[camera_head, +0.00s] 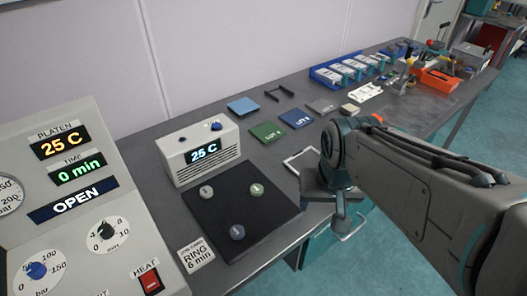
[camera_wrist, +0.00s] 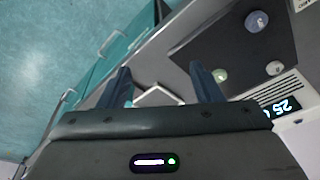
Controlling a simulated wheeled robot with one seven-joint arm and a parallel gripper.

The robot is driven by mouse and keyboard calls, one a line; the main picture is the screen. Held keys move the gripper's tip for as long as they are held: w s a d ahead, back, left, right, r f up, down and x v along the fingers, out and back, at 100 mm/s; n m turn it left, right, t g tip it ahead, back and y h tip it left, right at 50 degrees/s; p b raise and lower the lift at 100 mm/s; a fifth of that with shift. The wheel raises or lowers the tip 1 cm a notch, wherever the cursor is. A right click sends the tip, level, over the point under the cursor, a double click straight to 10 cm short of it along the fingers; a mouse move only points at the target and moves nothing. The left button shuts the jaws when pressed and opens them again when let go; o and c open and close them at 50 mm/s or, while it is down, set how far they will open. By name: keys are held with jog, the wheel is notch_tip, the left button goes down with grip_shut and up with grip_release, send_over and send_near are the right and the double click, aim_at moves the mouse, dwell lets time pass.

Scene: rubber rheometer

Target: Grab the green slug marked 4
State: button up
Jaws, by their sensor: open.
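The green slug (camera_head: 257,189) sits on the right part of a black mat (camera_head: 215,215); its mark is too small to read surely. A grey slug (camera_head: 205,191) is to its left and a blue-grey slug (camera_head: 237,232) is nearer the front. The wrist view shows the green slug (camera_wrist: 220,75) just right of my gripper's right finger, with the grey slug (camera_wrist: 274,68) and blue-grey slug (camera_wrist: 256,21) farther off. My gripper (camera_wrist: 160,72) is open and empty, apart from the slugs. In the head view, my gripper (camera_head: 345,228) is over the bench's front edge, right of the mat.
A white display box (camera_head: 200,152) stands behind the mat, and a large control panel (camera_head: 75,200) is at left. A white frame (camera_head: 302,160) lies right of the mat. Green and blue plates (camera_head: 267,132) lie behind. A RING card (camera_head: 196,255) is at the mat's front left.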

jog(key=w+a+r+m+g+p, duration=0.1)
jog(key=w+a+m+p, duration=0.15)
jog(key=w, duration=0.25)
jog(key=w+a+r+m+p, duration=0.1)
jog(key=w+a+r+m, duration=0.15)
jog(key=w, duration=0.25)
jog(key=m+g+p, duration=0.2)
jog(key=m+p, duration=0.3)
send_over(257, 188)
jog(key=f, duration=1.1)
jog(key=shift+w+a+f, duration=0.2)
jog(key=shift+a+f, duration=0.05)
jog(key=shift+f, duration=0.1)
jog(key=f, duration=0.1)
jog(key=f+p, duration=0.1)
jog(key=f, duration=0.2)
jog(key=shift+s+d+f+p, duration=0.15)
jog(key=shift+s+d+p, duration=0.1)
jog(key=shift+p, duration=0.05)
jog(key=shift+f, duration=0.55)
jog(key=c, duration=1.1)
